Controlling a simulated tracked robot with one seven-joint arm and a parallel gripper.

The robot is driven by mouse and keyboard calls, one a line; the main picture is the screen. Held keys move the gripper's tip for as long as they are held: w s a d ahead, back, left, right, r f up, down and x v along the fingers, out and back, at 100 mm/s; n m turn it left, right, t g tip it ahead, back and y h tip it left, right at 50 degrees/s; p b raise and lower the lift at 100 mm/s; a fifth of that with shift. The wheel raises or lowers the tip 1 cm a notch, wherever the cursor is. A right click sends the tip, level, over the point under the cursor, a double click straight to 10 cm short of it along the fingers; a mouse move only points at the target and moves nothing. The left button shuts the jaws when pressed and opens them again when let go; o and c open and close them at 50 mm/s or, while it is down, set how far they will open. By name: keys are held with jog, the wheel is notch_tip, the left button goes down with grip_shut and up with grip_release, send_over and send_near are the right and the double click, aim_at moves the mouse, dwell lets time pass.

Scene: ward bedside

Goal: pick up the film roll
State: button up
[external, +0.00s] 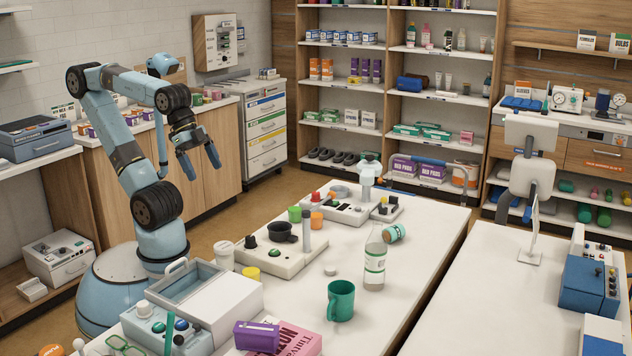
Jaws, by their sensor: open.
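My gripper (202,168) is open and empty. It hangs in the air at the left, above and behind the white table (425,215), with its fingers pointing down. I cannot pick out the film roll for certain. A small teal cylinder with an orange band (394,232) lies on its side on the table, right of the clear bottle, and may be it. A small yellow cylinder (251,272) and an orange one (316,219) also show, and are too small to identify. My gripper is apart from all of them.
The bottle (375,262) and a teal mug (341,300) stand on the table. A device with a black bowl (281,232), a white box (222,300), a purple box (257,335) and a pink book (300,338) crowd its left and front. The table's right side is mostly clear.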

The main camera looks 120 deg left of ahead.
jog(key=w+a+r+n+h, duration=0.2)
jog(key=w+a+r+n, duration=0.1)
jog(key=w+r+n, duration=0.55)
jog(key=w+a+n+h, duration=0.3)
jog(key=w+a+n, duration=0.6)
jog(key=w, duration=0.6)
jog(key=w+a+f+n+t, duration=0.1)
jog(key=w+a+n+t, duration=0.3)
jog(key=a, duration=0.7)
jog(key=w+a+f+n+t, duration=0.15)
jog(key=a+n, duration=0.35)
jog(key=a, duration=0.7)
jog(key=w+a+f+n+t, duration=0.25)
jog(key=a+n, duration=0.25)
jog(key=a, duration=0.6)
jog(key=g, duration=0.1)
send_near(394, 228)
jog(key=shift+s+a+r, duration=0.2)
jog(key=shift+s+a, duration=0.2)
jog(key=shift+s, duration=0.15)
jog(key=shift+s+a+r, duration=0.15)
jog(key=shift+s+a, duration=0.25)
jog(key=shift+s, duration=0.15)
jog(key=shift+w+d+f, duration=0.1)
jog(key=shift+w+f, duration=0.1)
jog(key=shift+f, duration=0.3)
jog(key=x, duration=0.7)
jog(key=shift+w+d, duration=0.1)
jog(key=shift+x, duration=3.1)
jog(key=shift+c, duration=0.4)
